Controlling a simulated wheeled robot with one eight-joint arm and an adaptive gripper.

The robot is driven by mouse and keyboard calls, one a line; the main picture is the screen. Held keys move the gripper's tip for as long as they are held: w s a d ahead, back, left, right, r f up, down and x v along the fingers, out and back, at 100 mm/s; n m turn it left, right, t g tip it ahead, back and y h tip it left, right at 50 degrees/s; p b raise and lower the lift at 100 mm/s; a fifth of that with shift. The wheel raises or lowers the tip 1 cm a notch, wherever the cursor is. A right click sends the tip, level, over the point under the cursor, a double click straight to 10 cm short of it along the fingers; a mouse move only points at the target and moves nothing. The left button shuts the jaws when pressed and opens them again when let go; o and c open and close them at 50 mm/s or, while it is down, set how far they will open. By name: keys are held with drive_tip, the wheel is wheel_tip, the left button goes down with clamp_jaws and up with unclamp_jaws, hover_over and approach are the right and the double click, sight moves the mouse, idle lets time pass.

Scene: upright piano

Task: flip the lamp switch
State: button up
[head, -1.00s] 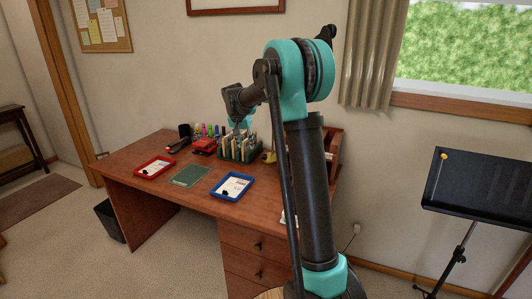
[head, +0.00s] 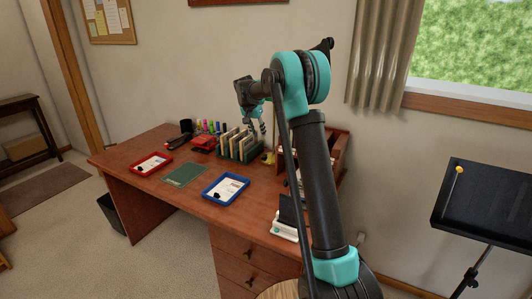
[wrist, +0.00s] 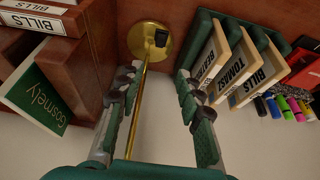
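The lamp shows in the wrist view as a round brass base (wrist: 148,42) on the desk with a thin brass pole (wrist: 138,95). A black switch (wrist: 161,37) sits on the base. In the head view a bit of the brass lamp (head: 268,158) shows at the back of the desk, mostly hidden by my arm. My gripper (wrist: 157,85) is open and empty. Its two fingers appear either side of the pole in the wrist view, pointing toward the base, with the switch beyond the tips. I cannot tell whether the pole is truly between the fingers.
A green rack of labelled folders (wrist: 222,60) is close to one finger, and a wooden organizer (wrist: 95,50) with a green Cosmely book (wrist: 38,98) is on the other side. Highlighters (head: 210,127), a red tray (head: 150,164) and a blue tray (head: 226,188) are on the desk (head: 130,156).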

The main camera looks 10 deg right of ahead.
sight(265, 155)
drive_tip(key=x, duration=1.5)
drive_tip(key=shift+f, duration=0.35)
clamp_jaws()
